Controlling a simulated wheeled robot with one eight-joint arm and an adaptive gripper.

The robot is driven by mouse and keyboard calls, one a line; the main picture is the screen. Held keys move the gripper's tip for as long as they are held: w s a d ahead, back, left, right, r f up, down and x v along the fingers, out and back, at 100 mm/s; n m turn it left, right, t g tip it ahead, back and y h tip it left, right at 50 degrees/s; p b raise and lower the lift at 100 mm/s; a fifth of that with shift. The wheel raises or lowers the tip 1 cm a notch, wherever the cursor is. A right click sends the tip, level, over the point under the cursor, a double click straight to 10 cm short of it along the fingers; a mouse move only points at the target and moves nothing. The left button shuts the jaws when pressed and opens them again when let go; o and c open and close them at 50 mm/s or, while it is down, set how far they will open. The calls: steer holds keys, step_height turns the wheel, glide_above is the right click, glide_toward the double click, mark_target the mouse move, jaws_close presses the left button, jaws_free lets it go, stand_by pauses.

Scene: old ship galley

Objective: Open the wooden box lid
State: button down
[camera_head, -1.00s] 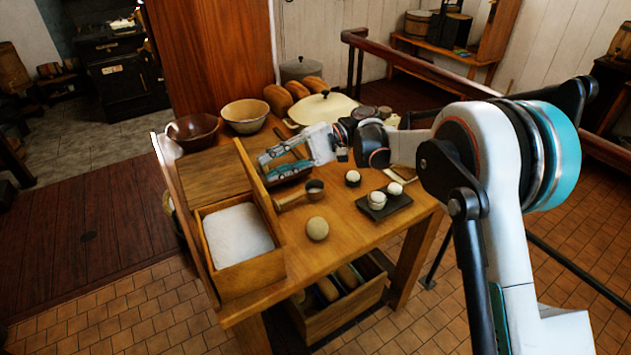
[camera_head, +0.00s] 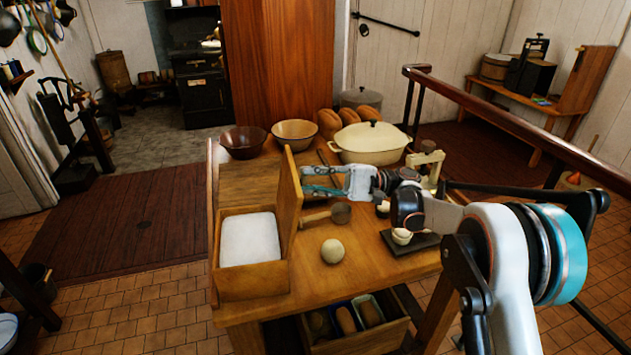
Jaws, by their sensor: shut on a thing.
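The wooden box (camera_head: 252,284) stands at the front left of the table, with white contents (camera_head: 249,239) showing inside. Its wooden lid (camera_head: 288,203) stands up nearly upright along the box's right side, so the box is open on top. My gripper (camera_head: 308,182) reaches in from the right, level with the upper part of the lid, and is shut on the lid. The fingertips are small and partly hidden against the lid, so the exact contact spot is unclear.
A wooden scoop (camera_head: 328,215) and a round dough ball (camera_head: 332,251) lie right of the box. A dark tray (camera_head: 412,244) with small cups is farther right. Bowls (camera_head: 295,133), bread loaves and a cream pot (camera_head: 369,144) stand behind. A crate (camera_head: 368,340) sits below.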

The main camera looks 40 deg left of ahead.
steer(key=c, duration=1.3)
jaws_free()
steer(key=shift+a, duration=0.1)
steer(key=v, duration=1.2)
steer(key=shift+w+r, duration=0.1)
